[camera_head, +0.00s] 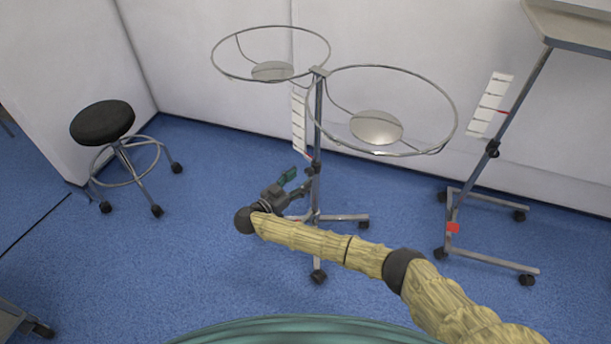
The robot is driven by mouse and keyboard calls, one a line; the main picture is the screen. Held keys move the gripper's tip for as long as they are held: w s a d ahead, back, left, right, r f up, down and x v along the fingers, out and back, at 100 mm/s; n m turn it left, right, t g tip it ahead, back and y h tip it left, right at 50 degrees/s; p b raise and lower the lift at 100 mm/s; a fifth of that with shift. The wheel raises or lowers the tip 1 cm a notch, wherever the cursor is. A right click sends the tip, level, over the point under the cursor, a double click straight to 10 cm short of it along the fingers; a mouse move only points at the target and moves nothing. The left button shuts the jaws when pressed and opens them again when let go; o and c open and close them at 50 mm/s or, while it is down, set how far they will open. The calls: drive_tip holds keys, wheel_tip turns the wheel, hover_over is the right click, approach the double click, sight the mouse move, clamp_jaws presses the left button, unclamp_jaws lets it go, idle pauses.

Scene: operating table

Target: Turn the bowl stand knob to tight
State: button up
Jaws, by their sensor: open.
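The bowl stand (318,125) stands upright in the middle, with two wire rings and a thin metal pole on a wheeled base. Its knob (312,169) looks like a small dark piece on the pole, a little below a white scale strip. My gripper (297,182) is open, at the left of the pole and just below the knob. A green part of it shows beside the pole. I cannot tell whether a finger touches the knob. The knob's turn position is too small to read.
A black stool (103,123) stands at the left. A second wheeled stand (497,135) with a tray top, a scale strip and a dark knob stands at the right. A white wall is close behind. Blue floor is free between the stool and the bowl stand.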

sight(308, 173)
drive_tip(key=shift+x, duration=1.95)
drive_tip(key=c, duration=1)
